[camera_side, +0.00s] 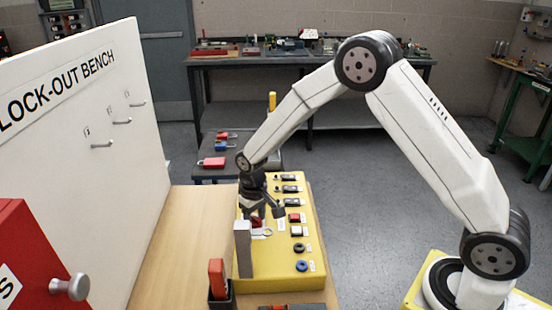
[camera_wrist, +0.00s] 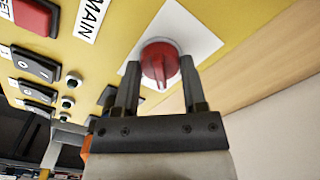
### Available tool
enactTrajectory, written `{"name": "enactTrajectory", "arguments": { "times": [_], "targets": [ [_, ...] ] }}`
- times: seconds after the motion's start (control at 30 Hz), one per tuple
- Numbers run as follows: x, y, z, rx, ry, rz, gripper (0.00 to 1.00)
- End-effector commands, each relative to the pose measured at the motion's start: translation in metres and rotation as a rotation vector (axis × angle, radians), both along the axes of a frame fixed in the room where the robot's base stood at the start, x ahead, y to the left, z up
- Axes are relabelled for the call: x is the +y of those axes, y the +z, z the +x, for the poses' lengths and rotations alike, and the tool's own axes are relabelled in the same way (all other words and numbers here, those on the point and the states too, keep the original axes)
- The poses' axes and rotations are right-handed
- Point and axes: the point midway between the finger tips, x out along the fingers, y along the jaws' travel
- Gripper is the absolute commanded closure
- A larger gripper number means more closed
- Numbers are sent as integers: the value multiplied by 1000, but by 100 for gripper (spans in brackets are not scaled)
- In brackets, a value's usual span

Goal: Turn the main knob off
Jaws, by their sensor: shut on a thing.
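The main knob (camera_wrist: 160,64) is red and round with a raised grip bar, on a white plate on the yellow panel, beside the "MAIN" label (camera_wrist: 93,20). In the wrist view my gripper (camera_wrist: 160,75) has a finger on each side of the knob and is shut on it. The grip bar points roughly up and down in that view. In the side view my gripper (camera_side: 257,212) reaches down to the yellow panel (camera_side: 287,276), and only a bit of red shows under it. The knob's marks cannot be read.
Black rocker switches (camera_wrist: 34,64) and a red button (camera_wrist: 33,14) sit near the knob. A grey post (camera_side: 243,250) stands just in front of my gripper. The wooden bench top (camera_side: 190,230) is clear to the left.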

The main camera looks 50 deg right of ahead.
Motion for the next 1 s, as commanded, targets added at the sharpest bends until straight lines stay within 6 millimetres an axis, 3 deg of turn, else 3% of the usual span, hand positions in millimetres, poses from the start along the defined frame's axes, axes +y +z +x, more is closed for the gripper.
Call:
{"name": "enactTrajectory", "arguments": {
  "times": [0.6, 1.0],
  "targets": [
    [0, 0, 0, 1, 576, 0, 100],
    [0, 0, 0, 1, 799, 0, 100]
  ]
}}
